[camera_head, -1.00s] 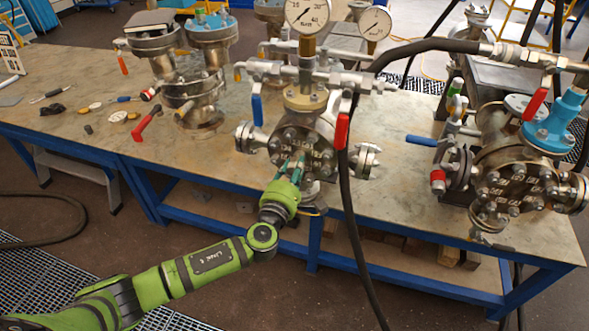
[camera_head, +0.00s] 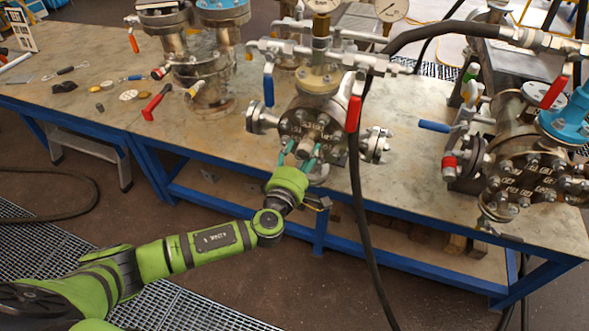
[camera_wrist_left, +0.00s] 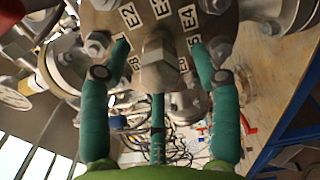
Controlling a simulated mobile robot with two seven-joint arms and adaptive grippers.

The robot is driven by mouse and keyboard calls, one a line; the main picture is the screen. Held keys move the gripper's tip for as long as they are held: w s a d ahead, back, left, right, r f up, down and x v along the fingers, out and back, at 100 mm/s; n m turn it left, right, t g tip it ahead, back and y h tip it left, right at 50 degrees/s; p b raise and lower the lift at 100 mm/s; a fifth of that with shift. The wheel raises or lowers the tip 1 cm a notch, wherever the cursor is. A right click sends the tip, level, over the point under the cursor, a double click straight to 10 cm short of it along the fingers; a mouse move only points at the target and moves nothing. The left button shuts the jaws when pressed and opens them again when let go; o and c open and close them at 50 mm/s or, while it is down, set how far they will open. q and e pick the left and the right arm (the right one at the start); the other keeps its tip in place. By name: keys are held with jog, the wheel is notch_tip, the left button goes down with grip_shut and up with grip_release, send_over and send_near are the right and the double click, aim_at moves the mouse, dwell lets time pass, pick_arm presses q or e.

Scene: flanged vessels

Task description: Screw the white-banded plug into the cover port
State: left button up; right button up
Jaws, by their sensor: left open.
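The round bolted cover (camera_head: 336,152) faces me on the front of the middle vessel; it also shows in the wrist view (camera_wrist_left: 218,28), with white letter labels. A grey hex-headed plug (camera_wrist_left: 160,62) stands out from the cover's centre, and shows small in the head view (camera_head: 309,143). No white band can be made out on it. My left gripper (camera_head: 299,157) is open in front of the cover. Its teal fingers (camera_wrist_left: 160,52) stand apart, left and right of the plug, with a third finger below. Whether the plug is threaded in is hidden. My right gripper is out of view.
A black hose (camera_head: 362,220) hangs just right of the cover. Red (camera_head: 354,114) and blue (camera_head: 268,88) valve handles stand above it. Another flanged vessel (camera_head: 527,180) is at the right. Small tools and parts lie at the table's left; the floor in front is open.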

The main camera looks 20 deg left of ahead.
pick_arm(q)
jog(key=s, duration=1.1)
jog(key=s+a+f+n+g+y, duration=0.1)
jog(key=a+f+n+g, duration=0.3)
jog(key=f+n, duration=0.7)
jog(key=s+a+f+n+g+y, duration=0.2)
jog(key=a+f+n+g, duration=0.35)
jog(key=f, duration=0.85)
jog(key=s+f+n+g, duration=0.1)
jog(key=s+f+n, duration=0.6)
jog(key=f+n, duration=0.25)
jog(key=s+d+f+n+g+h, duration=0.1)
jog(key=s+f+n+g, duration=0.2)
jog(key=s+f+n, duration=0.4)
jog(key=s+d+f+n+g+h, duration=0.1)
jog(key=s+f+n, duration=0.6)
jog(key=s+n, duration=1)
jog(key=s+d+g, duration=0.1)
jog(key=s+g, duration=0.1)
jog(key=s, duration=0.4)
jog(key=shift+s+d+f+n, duration=0.2)
jog(key=shift+s+n, duration=0.1)
jog(key=shift+s, duration=0.1)
jog(key=shift+g, duration=0.25)
